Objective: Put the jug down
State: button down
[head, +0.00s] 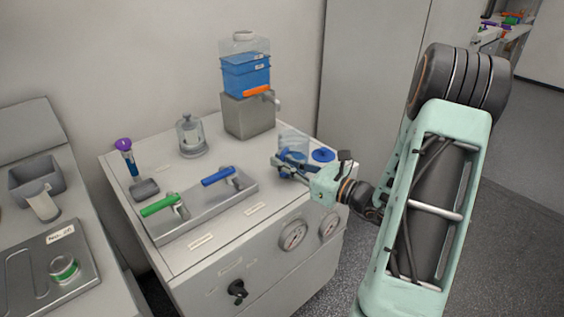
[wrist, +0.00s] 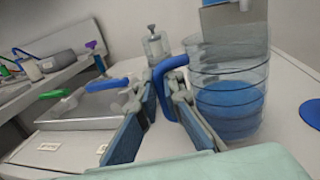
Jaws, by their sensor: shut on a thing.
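The jug (wrist: 228,104) is a clear ringed vessel with blue liquid in its lower part and a blue handle (wrist: 168,66) on its left side. In the head view the jug (head: 293,140) is at the right back of the white cabinet top, partly hidden by my gripper (head: 284,167). In the wrist view my gripper (wrist: 166,98) has its fingers on both sides of the blue handle and is shut on it. The jug looks upright. I cannot tell whether its base touches the cabinet top.
A blue disc (head: 323,155) lies right of the jug. A blue water tank (head: 245,75) on a grey block with an orange-handled tap stands behind. A tray with green and blue valve levers (head: 205,205) lies left. A glass vessel (head: 191,137) stands at the back.

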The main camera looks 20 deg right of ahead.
jog(key=shift+f+b, duration=0.45)
jog(key=shift+f, duration=0.15)
jog(key=c, duration=2)
grip_release()
jog(key=shift+f, duration=0.1)
